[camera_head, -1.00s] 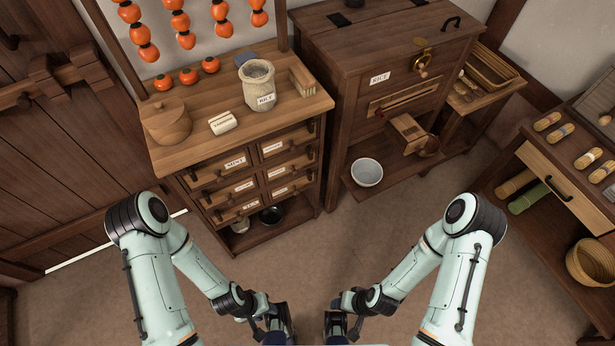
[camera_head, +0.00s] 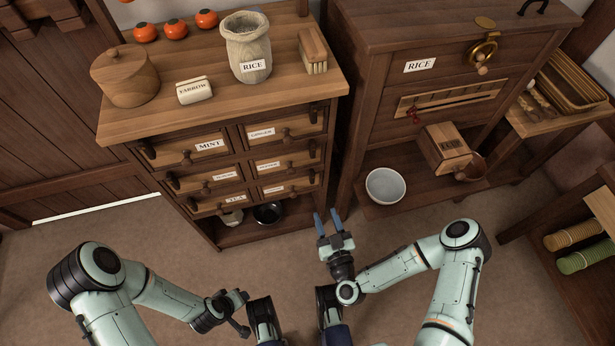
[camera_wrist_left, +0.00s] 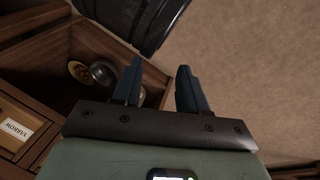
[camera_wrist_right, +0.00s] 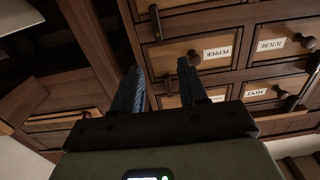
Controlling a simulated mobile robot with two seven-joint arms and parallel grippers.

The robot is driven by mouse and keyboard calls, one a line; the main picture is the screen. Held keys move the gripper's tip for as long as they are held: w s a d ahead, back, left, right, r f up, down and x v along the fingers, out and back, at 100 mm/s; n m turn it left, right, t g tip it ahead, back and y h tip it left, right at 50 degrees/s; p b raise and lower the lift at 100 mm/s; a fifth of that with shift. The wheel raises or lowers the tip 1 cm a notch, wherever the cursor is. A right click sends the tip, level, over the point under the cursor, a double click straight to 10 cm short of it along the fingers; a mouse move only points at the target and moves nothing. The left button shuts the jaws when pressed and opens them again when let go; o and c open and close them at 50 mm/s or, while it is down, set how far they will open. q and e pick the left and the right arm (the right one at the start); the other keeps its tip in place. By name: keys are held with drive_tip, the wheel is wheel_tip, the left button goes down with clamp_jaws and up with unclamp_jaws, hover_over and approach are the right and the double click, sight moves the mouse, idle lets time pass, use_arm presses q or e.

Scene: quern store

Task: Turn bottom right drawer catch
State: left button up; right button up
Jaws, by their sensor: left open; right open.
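The small drawer cabinet (camera_head: 225,160) stands left of centre in the head view, its drawers closed in two columns. The bottom right drawer (camera_head: 283,187) has a small knob, and a dark upright catch (camera_head: 312,178) sits at its right edge. In the right wrist view, which looks inverted, a dark catch (camera_wrist_right: 155,22) shows above left of the PEPPER drawer (camera_wrist_right: 217,52). My right gripper (camera_head: 327,217) is open and empty, just right of and below the cabinet's right front corner, apart from the catch. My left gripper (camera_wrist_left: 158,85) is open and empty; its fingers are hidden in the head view.
A rice chest (camera_head: 455,75) with a white bowl (camera_head: 385,186) on its low shelf stands to the right, leaving a narrow gap beside the cabinet. A rice sack (camera_head: 247,50), brush (camera_head: 313,52) and round box (camera_head: 124,76) stand on the cabinet top. The floor in front is clear.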

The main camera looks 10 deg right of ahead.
drive_tip(key=w, duration=0.1)
drive_tip(key=b, duration=0.1)
approach(313, 176)
drive_tip(key=w, duration=0.1)
drive_tip(key=w+b, duration=0.2)
drive_tip(key=w, duration=0.4)
drive_tip(key=shift+w+a+f, duration=0.1)
drive_tip(key=shift+a, duration=0.1)
use_arm(q)
drive_tip(key=shift+g, duration=0.4)
drive_tip(key=shift+s+a+f, duration=0.3)
drive_tip(key=shift+s+f, duration=0.1)
drive_tip(key=shift+f, duration=0.45)
drive_tip(key=shift+s+a+f, duration=0.25)
drive_tip(key=shift+s+f, duration=0.1)
drive_tip(key=shift+f, duration=0.5)
drive_tip(key=shift+s+a+f, duration=0.3)
drive_tip(key=shift+s+f, duration=0.1)
drive_tip(key=shift+f, duration=0.45)
use_arm(e)
drive_tip(key=shift+w, duration=0.75)
clamp_jaws()
